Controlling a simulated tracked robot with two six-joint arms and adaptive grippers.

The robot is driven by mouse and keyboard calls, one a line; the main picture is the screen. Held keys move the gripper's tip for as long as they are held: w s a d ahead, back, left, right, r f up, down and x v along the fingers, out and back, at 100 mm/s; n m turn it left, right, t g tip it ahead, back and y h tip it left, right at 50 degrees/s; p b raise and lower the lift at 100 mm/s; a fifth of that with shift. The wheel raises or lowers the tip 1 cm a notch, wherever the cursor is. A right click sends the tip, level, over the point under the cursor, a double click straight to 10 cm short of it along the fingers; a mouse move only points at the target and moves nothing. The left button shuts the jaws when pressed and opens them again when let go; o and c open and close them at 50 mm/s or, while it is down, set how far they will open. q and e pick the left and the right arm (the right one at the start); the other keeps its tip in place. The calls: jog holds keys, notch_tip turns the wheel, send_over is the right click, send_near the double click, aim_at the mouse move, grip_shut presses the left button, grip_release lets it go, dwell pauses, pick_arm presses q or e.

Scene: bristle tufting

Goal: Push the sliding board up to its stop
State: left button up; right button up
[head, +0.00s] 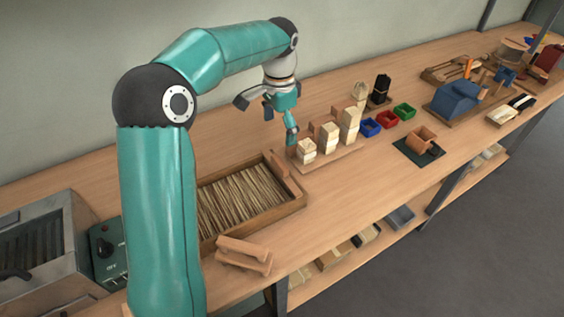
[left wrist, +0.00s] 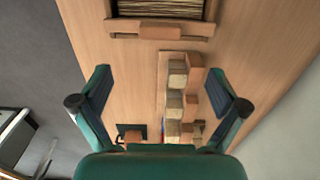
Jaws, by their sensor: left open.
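A wooden tray (head: 304,202) full of thin bristle sticks (head: 240,199) lies on the bench. At its right end stands a board with a block-like grip (head: 286,178), which I take to be the sliding board. It also shows as a crosswise strip with a raised block (left wrist: 160,31) at the top of the left wrist view. My left gripper (head: 268,121) is open and empty, above the bench behind the tray's right end and the wooden blocks. It appears apart from the board. The stop cannot be told apart. My right gripper is not in view.
Pale blocks on a wooden base (head: 335,157) stand right of the tray. Blue, red (head: 387,119) and green bins lie farther right. Wooden pieces (head: 244,254) lie in front of the tray. A metal machine (head: 45,250) is at the left. The bench behind the tray is clear.

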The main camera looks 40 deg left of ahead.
aim_at(280, 161)
pick_arm(q)
notch_tip(280, 161, down, 13)
jog(key=shift+r, duration=0.2)
